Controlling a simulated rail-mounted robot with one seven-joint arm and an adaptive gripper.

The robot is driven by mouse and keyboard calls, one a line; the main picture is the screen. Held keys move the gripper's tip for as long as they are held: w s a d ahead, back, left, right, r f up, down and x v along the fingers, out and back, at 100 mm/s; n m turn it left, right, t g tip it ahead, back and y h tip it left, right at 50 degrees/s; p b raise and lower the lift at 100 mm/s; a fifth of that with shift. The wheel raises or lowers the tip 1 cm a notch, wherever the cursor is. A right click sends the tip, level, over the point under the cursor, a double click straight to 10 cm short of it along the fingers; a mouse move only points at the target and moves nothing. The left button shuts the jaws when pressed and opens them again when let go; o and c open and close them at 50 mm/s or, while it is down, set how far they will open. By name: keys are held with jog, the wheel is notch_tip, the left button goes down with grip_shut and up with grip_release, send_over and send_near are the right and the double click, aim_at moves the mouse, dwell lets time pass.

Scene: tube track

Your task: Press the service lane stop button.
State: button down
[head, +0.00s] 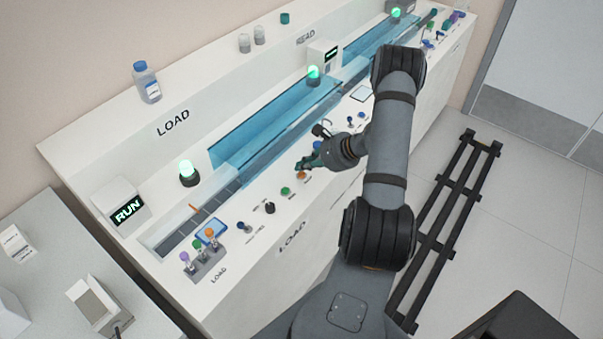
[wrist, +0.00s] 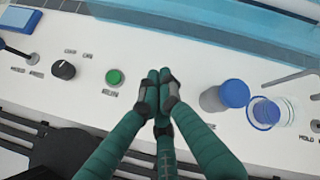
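My gripper (head: 312,161) is over the front control strip of the long white bench, near its middle. In the wrist view its teal fingers (wrist: 160,90) are drawn together, with nothing visible between them. An orange button (head: 302,175) lies just by the fingertips in the head view; in the wrist view the fingers seem to hide it. A green button (head: 285,190) is to its left, and in the wrist view (wrist: 115,77) it is clear of the fingers. I cannot read which button is labelled service lane stop, or tell whether the fingertips touch anything.
A black knob (wrist: 63,70) and a toggle lever (wrist: 18,52) stand left of the green button. A blue-capped cylinder (wrist: 234,94) and a clear blue-ringed piece (wrist: 265,113) stand right of the fingers. A clear-walled track (head: 245,150) runs behind; several green lamps (head: 187,170) are lit.

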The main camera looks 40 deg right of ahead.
aim_at(303, 175)
jog(key=shift+f, duration=0.2)
jog(key=shift+f+b, duration=0.3)
jog(key=shift+b, duration=0.45)
jog(key=shift+f+b, duration=0.45)
jog(key=shift+b, duration=0.15)
dwell(0.6)
jog(key=shift+r, duration=0.2)
jog(key=shift+r+p, duration=0.45)
jog(key=shift+r, duration=0.3)
jog(key=shift+r+p, duration=1.55)
jog(key=shift+r, duration=0.95)
jog(key=shift+f, duration=0.15)
